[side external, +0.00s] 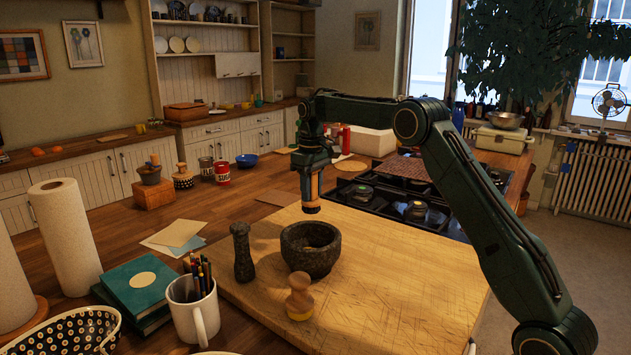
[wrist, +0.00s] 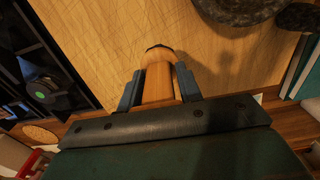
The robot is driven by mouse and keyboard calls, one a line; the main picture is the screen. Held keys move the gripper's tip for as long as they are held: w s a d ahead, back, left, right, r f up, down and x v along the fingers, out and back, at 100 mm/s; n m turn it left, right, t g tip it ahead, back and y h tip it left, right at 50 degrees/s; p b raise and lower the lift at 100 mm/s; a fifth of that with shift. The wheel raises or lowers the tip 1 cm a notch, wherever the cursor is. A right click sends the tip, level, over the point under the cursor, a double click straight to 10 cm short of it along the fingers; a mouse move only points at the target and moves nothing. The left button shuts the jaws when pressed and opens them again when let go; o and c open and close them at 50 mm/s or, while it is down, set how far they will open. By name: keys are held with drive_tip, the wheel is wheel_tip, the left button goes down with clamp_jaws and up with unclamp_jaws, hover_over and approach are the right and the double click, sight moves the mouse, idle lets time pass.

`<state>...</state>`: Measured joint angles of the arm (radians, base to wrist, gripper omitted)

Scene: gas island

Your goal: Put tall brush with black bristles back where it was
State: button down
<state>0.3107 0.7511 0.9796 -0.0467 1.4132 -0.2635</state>
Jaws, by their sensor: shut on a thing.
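The tall brush, a wooden piece with a dark lower end (side external: 312,206), hangs upright in my gripper (side external: 312,178), above the far part of the wooden board (side external: 400,285). In the wrist view the brush (wrist: 158,72) sits between the two fingers, its dark end pointing away from the wrist. My gripper is shut on it. The upper part of the brush is hidden by the fingers, and single bristles cannot be made out. The brush appears clear of the board.
A stone mortar (side external: 311,262) and dark pestle (side external: 243,252) stand on the board's left side. A short wooden brush-like piece (side external: 299,298) stands in front. A gas hob (side external: 400,205) lies behind the board. A pencil mug (side external: 193,315) stands at left. The board's right half is clear.

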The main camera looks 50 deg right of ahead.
sight(312, 211)
drive_tip(key=shift+f, duration=3.3)
drive_tip(key=shift+f, duration=0.15)
drive_tip(key=c, duration=0.9)
unclamp_jaws()
drive_tip(key=shift+c, duration=0.2)
wheel_tip(312, 211, up, 11)
drive_tip(key=shift+d+f, duration=0.1)
drive_tip(key=shift+r, duration=0.65)
drive_tip(key=shift+r, duration=0.1)
